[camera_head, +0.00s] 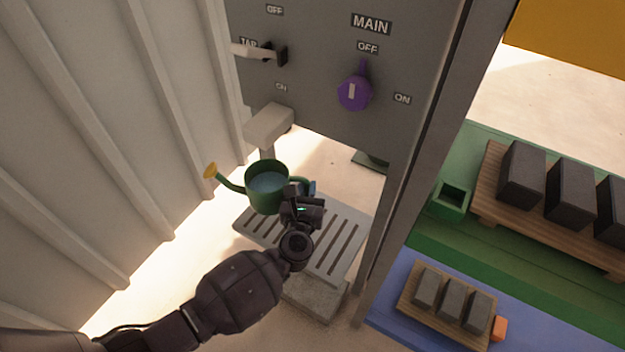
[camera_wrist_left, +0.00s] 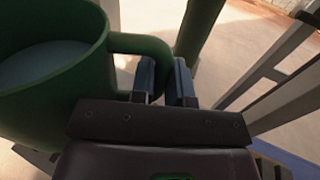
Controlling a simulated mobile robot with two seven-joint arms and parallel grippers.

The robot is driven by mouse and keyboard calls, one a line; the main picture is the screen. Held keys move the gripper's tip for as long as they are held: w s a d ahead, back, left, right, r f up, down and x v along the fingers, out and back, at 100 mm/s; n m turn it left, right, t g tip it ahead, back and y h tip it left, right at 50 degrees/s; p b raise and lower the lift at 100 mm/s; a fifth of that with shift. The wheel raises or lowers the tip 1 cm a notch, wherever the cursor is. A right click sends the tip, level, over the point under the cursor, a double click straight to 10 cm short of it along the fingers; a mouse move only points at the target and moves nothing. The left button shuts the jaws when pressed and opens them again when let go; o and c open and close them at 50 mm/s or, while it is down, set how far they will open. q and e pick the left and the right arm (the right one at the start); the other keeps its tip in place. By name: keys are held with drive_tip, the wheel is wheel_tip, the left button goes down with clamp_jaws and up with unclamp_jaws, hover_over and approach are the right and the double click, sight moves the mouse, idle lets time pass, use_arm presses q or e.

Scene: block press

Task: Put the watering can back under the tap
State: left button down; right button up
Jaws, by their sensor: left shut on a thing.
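The green watering can (camera_head: 266,188) has a yellow rose on its spout and holds water. It is upright at the left part of the slotted grey grate (camera_head: 338,240), below the tap's grey spout block (camera_head: 268,125). I cannot tell whether it touches the grate. My left gripper (camera_head: 312,190) is shut on the can's handle at its right side. In the left wrist view the can (camera_wrist_left: 50,70) fills the left, and the gripper's fingers (camera_wrist_left: 165,82) close on the handle. The tap lever (camera_head: 262,52) is on the grey panel. My right gripper is not in view.
The grey panel (camera_head: 320,90) carries a purple main knob (camera_head: 354,92). A corrugated white wall (camera_head: 120,130) stands close on the left. On the right, a post separates off green and blue surfaces with wooden boards of dark blocks (camera_head: 524,172).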

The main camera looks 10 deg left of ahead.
use_arm(q)
drive_tip(key=shift+w+d+f, duration=0.2)
drive_tip(key=shift+w+f, duration=0.2)
drive_tip(key=shift+f, duration=0.15)
drive_tip(key=shift+s+f+b, duration=0.1)
drive_tip(key=shift+f+b, duration=0.75)
drive_tip(key=shift+f, duration=0.55)
drive_tip(key=shift+f+b, duration=0.7)
drive_tip(key=shift+f, duration=1)
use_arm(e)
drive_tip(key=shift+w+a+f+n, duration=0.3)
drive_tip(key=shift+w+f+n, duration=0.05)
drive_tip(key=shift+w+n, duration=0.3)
use_arm(q)
drive_tip(key=shift+f+b, duration=0.25)
drive_tip(key=shift+b, duration=0.15)
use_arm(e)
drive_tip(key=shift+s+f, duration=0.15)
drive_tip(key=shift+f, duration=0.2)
use_arm(q)
drive_tip(key=shift+f+b, duration=0.45)
drive_tip(key=shift+f, duration=0.1)
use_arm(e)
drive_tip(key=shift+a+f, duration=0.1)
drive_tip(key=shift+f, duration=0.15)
